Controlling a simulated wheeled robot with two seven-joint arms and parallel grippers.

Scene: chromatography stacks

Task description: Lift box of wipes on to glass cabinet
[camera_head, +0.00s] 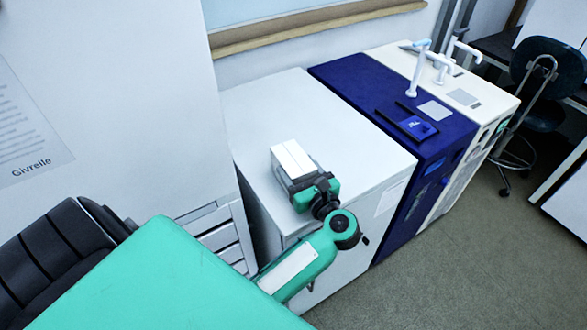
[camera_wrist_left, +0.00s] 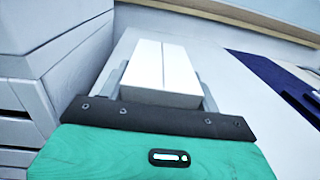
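The box of wipes (camera_head: 293,157) is a plain white block over the near left part of a white cabinet top (camera_head: 340,125). My left gripper (camera_head: 291,177) comes from the front and is shut on the box. In the left wrist view the box (camera_wrist_left: 162,72) sits between the two grey fingers of the gripper (camera_wrist_left: 163,92), one on each side. I cannot tell whether the box touches the cabinet top or hangs just above it. No glass shows on this cabinet. My right gripper is not in view.
A tall white unit (camera_head: 120,90) with a "Givrelle" label stands close on the left. A dark blue unit (camera_head: 355,80) and a cream unit (camera_head: 400,60) with white taps adjoin on the right. A dark chair (camera_head: 548,70) stands farther right. The cabinet top around the box is clear.

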